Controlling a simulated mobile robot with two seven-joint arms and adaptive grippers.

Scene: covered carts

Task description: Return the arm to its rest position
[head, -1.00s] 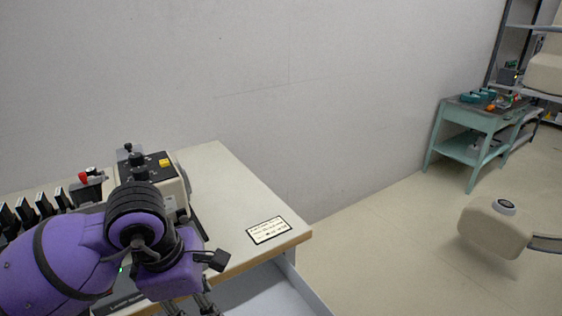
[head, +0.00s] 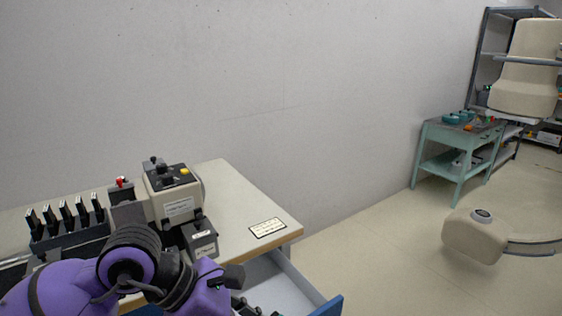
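My purple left arm (head: 70,285) comes in from the lower left, in front of the bench. The dark fingers of my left gripper (head: 247,308) show only in part at the bottom edge, over or beside an open drawer (head: 285,284). I cannot tell whether the fingers are open or shut, and I see nothing clearly held. My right arm and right gripper are not in view.
The bench (head: 235,200) carries a beige device (head: 178,205), a rack of dark upright plates (head: 65,222) and a label card (head: 267,228). The drawer's blue front (head: 328,307) sticks out. Beige equipment (head: 475,236) stands right, before a green table (head: 445,135). Floor between is clear.

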